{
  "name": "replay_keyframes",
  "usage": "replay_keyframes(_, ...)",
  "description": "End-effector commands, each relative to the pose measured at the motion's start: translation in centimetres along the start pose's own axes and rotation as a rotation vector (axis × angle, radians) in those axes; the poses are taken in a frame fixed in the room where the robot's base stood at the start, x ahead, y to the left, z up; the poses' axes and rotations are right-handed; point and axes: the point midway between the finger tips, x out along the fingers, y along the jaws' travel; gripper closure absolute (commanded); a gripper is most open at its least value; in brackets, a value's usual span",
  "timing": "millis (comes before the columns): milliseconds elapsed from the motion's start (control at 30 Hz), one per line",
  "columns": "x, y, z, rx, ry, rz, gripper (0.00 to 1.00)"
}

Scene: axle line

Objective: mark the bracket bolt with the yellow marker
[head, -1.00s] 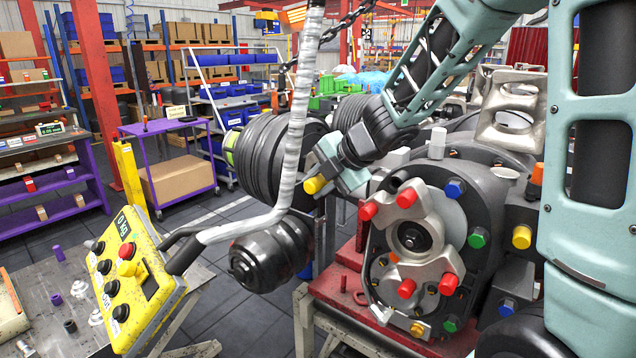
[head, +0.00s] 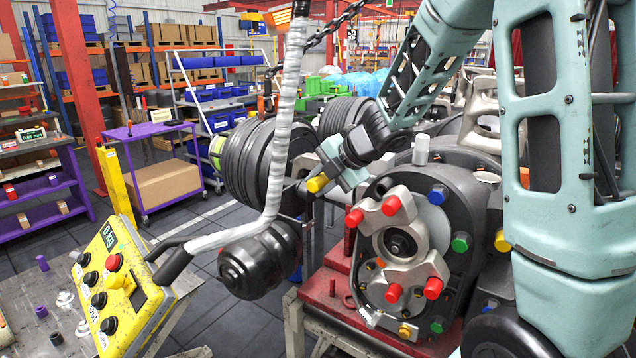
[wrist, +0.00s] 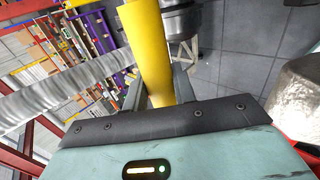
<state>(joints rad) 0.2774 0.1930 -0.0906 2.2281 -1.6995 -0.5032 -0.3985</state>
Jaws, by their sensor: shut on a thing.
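My gripper (head: 328,182) is shut on the yellow marker (head: 317,184), in front of the axle housing and to its upper left. In the wrist view the yellow marker (wrist: 149,50) stands out from between the jaws (wrist: 158,90). The silver bracket (head: 391,222) sits on the axle housing's face, with red-capped bolts (head: 391,205) on its arms. More red bolts (head: 433,288) show lower on the face. I cannot tell which one is the bracket bolt. The marker is apart from all of them.
A yellow control box (head: 122,290) is at lower left. Blue (head: 437,195), green (head: 461,242) and yellow (head: 502,240) caps surround the bracket. A purple cart (head: 165,150) stands behind.

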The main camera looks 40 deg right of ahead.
Motion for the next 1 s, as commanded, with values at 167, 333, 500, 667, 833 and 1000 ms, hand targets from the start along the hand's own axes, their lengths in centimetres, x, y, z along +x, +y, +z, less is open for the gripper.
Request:
replay_keyframes(167, 0.0, 0.0, 0.3, 0.001, 0.000, 0.000, 0.96)
replay_keyframes(333, -0.1, 0.0, 0.8, 0.001, -0.001, 0.000, 0.96)
replay_keyframes(500, 0.0, 0.0, 1.3, 0.000, -0.001, 0.000, 0.96)
replay_keyframes(667, 0.0, 0.0, 1.4, 0.000, -0.001, 0.000, 0.96)
replay_keyframes(833, 0.0, 0.0, 0.9, -0.001, 0.000, 0.001, 0.96)
replay_keyframes(1000, 0.0, 0.1, -0.3, -0.001, 0.001, 0.002, 0.96)
